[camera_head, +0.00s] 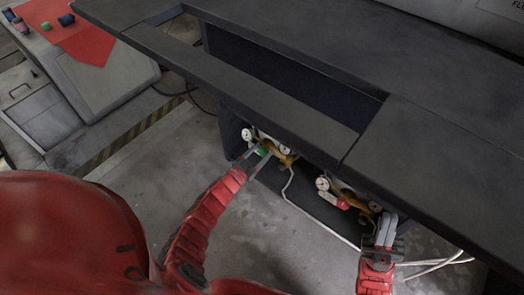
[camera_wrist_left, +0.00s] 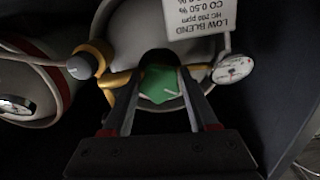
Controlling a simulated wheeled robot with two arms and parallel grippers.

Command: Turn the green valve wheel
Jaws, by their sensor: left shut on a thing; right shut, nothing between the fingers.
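The green valve wheel (camera_wrist_left: 160,84) sits on a gas cylinder with brass fittings, under the dark bench. In the head view only a small green part of the wheel (camera_head: 262,152) shows beside my left gripper. My left gripper (camera_head: 264,160) reaches in from the left and is shut on the wheel. In the left wrist view the two fingers of my left gripper (camera_wrist_left: 158,85) stand on either side of the green wheel. My right gripper (camera_head: 386,222) is shut and empty, near the right-hand gauges and brass fitting.
Pressure gauges (camera_head: 247,134) and a red valve handle (camera_head: 334,200) are close by under the bench top (camera_head: 260,85). A white label (camera_wrist_left: 200,25) hangs over the cylinder. Open floor (camera_head: 265,235) lies below.

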